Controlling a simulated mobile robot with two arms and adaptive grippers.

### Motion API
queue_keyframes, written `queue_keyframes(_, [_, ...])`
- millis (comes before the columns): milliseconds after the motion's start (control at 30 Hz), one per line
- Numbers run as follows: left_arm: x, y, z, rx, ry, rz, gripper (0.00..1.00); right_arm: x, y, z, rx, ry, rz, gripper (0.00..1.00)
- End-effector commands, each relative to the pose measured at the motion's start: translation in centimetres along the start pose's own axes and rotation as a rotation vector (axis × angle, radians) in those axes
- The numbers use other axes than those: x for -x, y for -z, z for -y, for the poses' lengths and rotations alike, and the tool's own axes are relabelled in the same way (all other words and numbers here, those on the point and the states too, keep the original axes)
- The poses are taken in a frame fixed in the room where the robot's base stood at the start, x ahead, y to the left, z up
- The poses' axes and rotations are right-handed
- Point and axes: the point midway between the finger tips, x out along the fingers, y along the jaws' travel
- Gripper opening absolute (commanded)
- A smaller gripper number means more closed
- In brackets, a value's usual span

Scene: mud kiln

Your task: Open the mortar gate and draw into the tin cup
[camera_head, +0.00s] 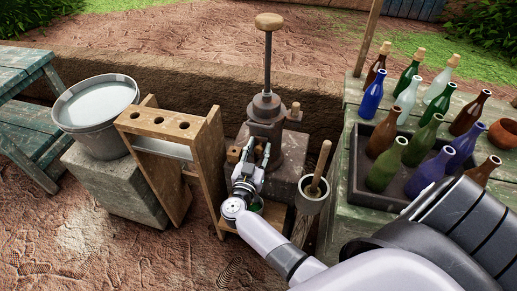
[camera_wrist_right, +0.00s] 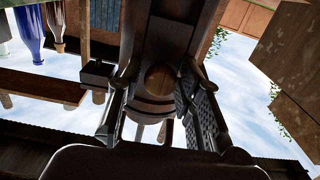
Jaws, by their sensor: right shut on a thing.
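The mortar dispenser (camera_head: 266,122) is a dark metal body with a tall rod and wooden top knob, standing on a stone block. My right gripper (camera_head: 252,152) is at its lower front, and its jaws are shut on what looks like the gate's wooden knob (camera_wrist_right: 160,78), which shows between the fingers in the right wrist view. A green-edged round thing (camera_head: 258,207), perhaps the tin cup, shows under my right wrist, mostly hidden by it. The gate's opening is hidden behind the gripper. My left gripper is not in view.
A wooden rack (camera_head: 160,122) and a bucket of pale liquid (camera_head: 97,104) on a stone block stand at left. A pot with a wooden handle (camera_head: 312,193) stands close right of my gripper. A green table (camera_head: 355,190) with several bottles is at right.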

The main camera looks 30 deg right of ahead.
Motion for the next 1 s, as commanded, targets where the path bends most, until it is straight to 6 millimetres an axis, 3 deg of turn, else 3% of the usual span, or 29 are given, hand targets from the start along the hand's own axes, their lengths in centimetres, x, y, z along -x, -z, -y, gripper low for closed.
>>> queue_keyframes(167, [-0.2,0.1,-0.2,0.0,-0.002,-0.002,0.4,0.0,-0.4,0.0,0.001,-0.001,0.001,0.0])
queue_keyframes(400, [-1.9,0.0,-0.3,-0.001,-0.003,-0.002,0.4,0.0,-3.9,0.0,0.002,-0.002,0.001,0.0])
queue_keyframes(700, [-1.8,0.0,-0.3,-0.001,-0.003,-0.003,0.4,0.0,-4.1,-0.1,0.001,0.0,0.003,0.0])
queue_keyframes(733, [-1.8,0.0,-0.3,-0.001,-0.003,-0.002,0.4,0.0,-4.1,-0.1,0.001,0.0,0.003,0.25])
queue_keyframes(1000, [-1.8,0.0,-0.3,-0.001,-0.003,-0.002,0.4,0.0,-4.0,-0.1,0.0,-0.001,0.002,0.43])
